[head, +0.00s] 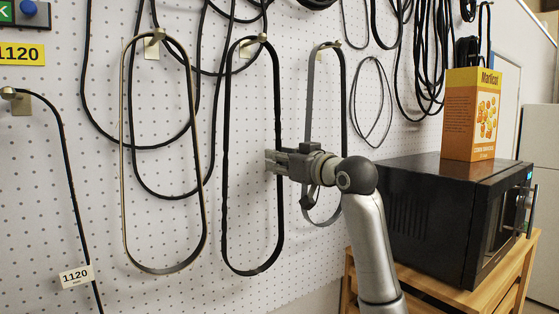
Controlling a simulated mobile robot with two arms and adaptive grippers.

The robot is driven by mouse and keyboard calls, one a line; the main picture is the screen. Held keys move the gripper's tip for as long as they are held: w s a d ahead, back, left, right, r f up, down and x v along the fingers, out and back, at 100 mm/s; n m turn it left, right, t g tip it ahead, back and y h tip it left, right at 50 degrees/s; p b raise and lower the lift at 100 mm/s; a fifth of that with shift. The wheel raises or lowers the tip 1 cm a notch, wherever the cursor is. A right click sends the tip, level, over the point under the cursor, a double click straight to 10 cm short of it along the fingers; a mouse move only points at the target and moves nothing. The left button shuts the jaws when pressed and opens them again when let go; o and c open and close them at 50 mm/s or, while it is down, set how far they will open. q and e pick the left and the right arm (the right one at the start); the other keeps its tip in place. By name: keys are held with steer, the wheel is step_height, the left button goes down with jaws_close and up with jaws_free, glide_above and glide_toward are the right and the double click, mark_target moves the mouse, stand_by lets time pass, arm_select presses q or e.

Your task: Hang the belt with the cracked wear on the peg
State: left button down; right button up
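Three looped belts hang on pegs on a white pegboard: a tan-edged belt (204,215), a black belt (226,150) in the middle, and a dark belt with a grey inner face (345,100) at right. Cracks are too fine to make out on any of them. My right gripper (274,161) reaches in from the right, its fingers across the black belt's right strand. I cannot tell whether they are closed on it. The black belt's top is still at its peg (262,38). A further peg (9,93) at far left carries a black strip. My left gripper is not in view.
A tag (76,276) reading 1120 hangs on the strip, and a yellow 1120 label (20,54) is above. Black cords (85,60) loop behind the belts. At right, a black microwave (430,205) with an orange box (472,115) stands on a wooden table (503,290).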

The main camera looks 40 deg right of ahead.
steer(key=s+a, duration=0.1)
steer(key=s, duration=1)
steer(key=shift+s, duration=0.15)
steer(key=shift+a, duration=0.1)
